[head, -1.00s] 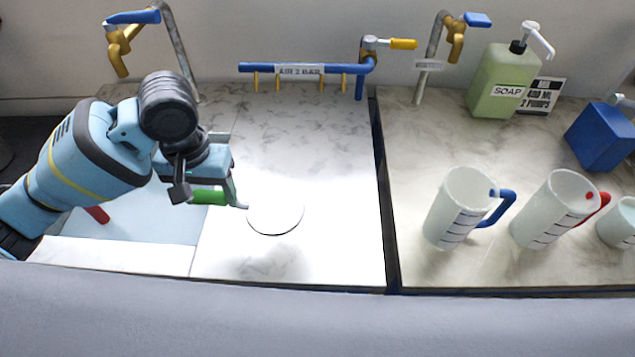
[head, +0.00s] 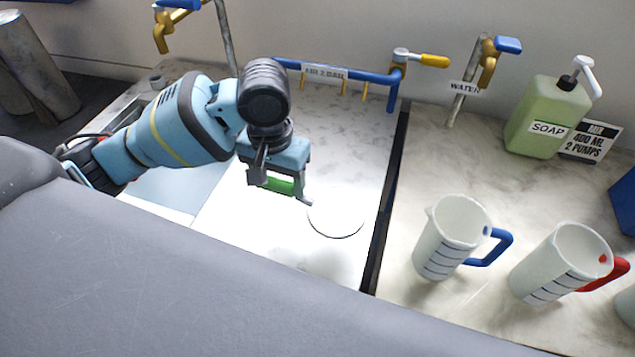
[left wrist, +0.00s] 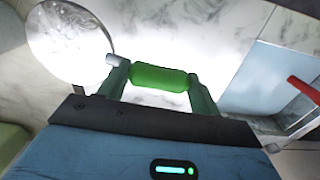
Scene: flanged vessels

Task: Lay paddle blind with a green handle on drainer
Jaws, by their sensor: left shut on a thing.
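The paddle blind has a green handle (head: 280,185) and a pale round disc (head: 337,217). My left gripper (head: 281,190) is shut on the green handle and holds the blind over the pale marble counter. In the left wrist view the handle (left wrist: 160,77) lies between the two fingers, and the disc (left wrist: 72,42) sticks out to the upper left. I cannot clearly pick out the drainer. My right gripper is not in view.
A light blue recessed area (head: 178,187) lies left, partly behind my arm; a red bar (left wrist: 304,89) shows there in the left wrist view. A dark gap (head: 385,205) divides the counter. Two jugs (head: 449,240) (head: 562,264) and a soap bottle (head: 547,118) stand right; taps and a blue pipe (head: 335,70) are behind.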

